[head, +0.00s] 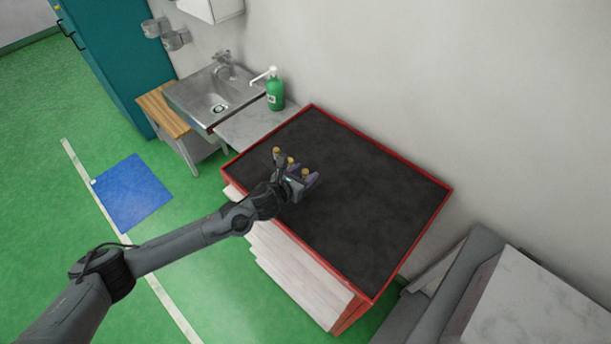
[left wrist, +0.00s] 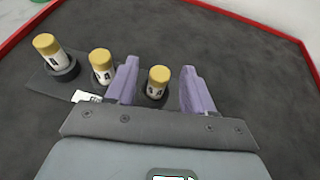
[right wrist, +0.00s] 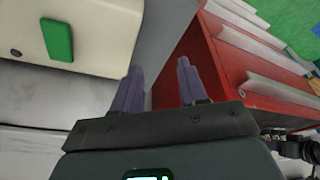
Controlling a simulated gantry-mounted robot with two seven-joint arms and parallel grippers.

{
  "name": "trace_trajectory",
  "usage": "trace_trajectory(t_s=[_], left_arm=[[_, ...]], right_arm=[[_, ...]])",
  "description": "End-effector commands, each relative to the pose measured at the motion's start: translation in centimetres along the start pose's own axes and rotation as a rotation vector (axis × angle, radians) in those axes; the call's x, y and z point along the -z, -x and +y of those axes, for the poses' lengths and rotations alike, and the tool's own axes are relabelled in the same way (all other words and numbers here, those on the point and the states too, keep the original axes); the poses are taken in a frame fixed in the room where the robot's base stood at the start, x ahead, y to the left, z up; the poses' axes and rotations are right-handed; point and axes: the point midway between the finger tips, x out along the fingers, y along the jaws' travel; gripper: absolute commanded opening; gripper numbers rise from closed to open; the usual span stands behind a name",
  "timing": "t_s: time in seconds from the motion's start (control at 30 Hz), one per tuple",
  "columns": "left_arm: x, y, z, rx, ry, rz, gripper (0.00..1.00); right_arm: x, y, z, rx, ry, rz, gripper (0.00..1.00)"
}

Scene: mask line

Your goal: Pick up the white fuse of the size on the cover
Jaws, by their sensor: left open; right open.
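Three white fuses with gold caps stand in dark round holders in a row on the black top. In the left wrist view they are the left fuse (left wrist: 50,52), the middle fuse (left wrist: 102,66) and the right fuse (left wrist: 157,80). The right one looks smallest; dark marks on the bodies are too small to read. My left gripper (left wrist: 160,65) is open, and the right fuse appears between its two purple fingers, without visible grip. My right gripper (right wrist: 159,65) is open and empty beside the red cabinet. I cannot make out a cover.
A small white printed label (left wrist: 86,97) lies by the middle fuse. The red-rimmed black top (head: 375,200) is clear on its right. A sink (head: 215,95) and green soap bottle (head: 275,93) stand behind left. The right wrist view shows a cream box with a green patch (right wrist: 57,40).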

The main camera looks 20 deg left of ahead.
Motion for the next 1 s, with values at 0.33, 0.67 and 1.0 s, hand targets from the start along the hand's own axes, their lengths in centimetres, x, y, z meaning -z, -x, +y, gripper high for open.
trace_trajectory(t_s=[0.33, 0.67, 1.0], left_arm=[[0.0, -1.31, 0.04, 0.0, 0.0, 0.0, 0.53], [0.01, -1.28, 0.03, 0.0, 0.0, 0.001, 0.16], [-0.01, -1.27, 0.03, 0.0, 0.0, 0.0, 0.0]], right_arm=[[-0.04, -0.07, 0.02, 0.0, 0.0, -0.001, 0.43], [-0.12, -0.1, 0.24, -0.008, 0.009, -0.003, 0.43], [-0.12, -0.09, 0.25, -0.008, 0.009, -0.003, 0.43]])
